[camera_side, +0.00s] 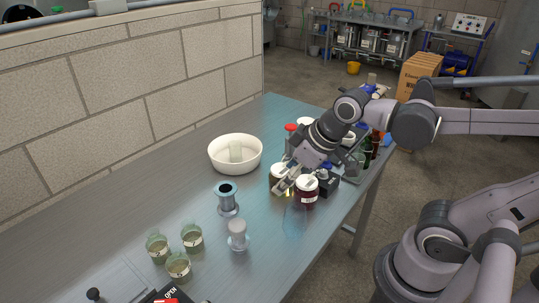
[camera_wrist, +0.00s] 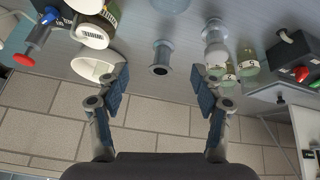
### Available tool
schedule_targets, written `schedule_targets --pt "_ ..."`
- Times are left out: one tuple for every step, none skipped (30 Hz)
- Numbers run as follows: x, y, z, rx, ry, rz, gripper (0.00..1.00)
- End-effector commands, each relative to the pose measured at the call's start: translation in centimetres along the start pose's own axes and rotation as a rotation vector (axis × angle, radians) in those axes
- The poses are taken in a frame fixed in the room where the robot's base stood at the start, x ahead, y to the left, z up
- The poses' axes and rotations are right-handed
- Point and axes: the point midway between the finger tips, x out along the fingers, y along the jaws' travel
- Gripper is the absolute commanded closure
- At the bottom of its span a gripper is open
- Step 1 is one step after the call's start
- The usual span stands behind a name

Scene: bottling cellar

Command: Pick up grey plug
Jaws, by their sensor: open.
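What looks like the grey plug (camera_side: 238,229) is a short grey cylinder, upright on a paler base on the metal bench. It also shows in the wrist view (camera_wrist: 217,55), just beyond the right-hand finger. Beside it stands a grey flanged tube (camera_side: 228,203) with a dark open top, seen between the fingers' lines in the wrist view (camera_wrist: 161,58). My gripper (camera_side: 292,184) is over the jars, right of the tube and plug. In the wrist view its fingers (camera_wrist: 160,88) are wide apart with nothing between them.
White-lidded jars (camera_side: 306,191) stand close by my gripper. A white bowl (camera_side: 223,168) holding a pale object is by the wall. Several green glass cups (camera_side: 192,240) stand left of the plug. A black box marked OPEN (camera_side: 160,296) is at the front. Bench between bowl and cups is clear.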

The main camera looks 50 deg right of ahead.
Motion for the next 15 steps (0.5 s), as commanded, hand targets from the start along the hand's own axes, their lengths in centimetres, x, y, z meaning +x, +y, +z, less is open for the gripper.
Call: schedule_targets --pt "0.1 -0.6 -1.0 -0.104 -0.034 -0.022 0.33" --pt "0.1 -1.0 -1.4 -0.17 -0.056 -0.036 0.33" --pt "0.2 -1.5 -2.0 -0.259 -0.085 -0.055 0.33" --pt "0.3 -1.9 -2.4 -0.326 -0.105 -0.072 0.33" --pt "0.4 -2.3 -2.7 -0.391 -0.126 -0.088 0.33" --pt "0.6 -2.8 -3.3 -0.481 -0.151 -0.113 0.33" --pt "0.7 -3.2 -3.6 -0.547 -0.17 -0.131 0.33" --pt "0.9 -3.7 -4.0 -0.614 -0.188 -0.152 0.33" --pt "1.1 -4.3 -4.4 -0.702 -0.211 -0.18 0.33" --pt "1.3 -4.7 -4.8 -0.769 -0.227 -0.202 0.33" --pt "1.5 -5.2 -5.1 -0.834 -0.242 -0.224 0.33" --pt "1.7 -5.8 -5.5 -0.918 -0.261 -0.255 0.33" --pt "1.9 -6.2 -5.8 -0.979 -0.273 -0.278 0.33" --pt "2.1 -6.7 -6.0 -1.035 -0.286 -0.3 0.33" --pt "2.3 -7.2 -6.3 -1.105 -0.299 -0.329 0.33"
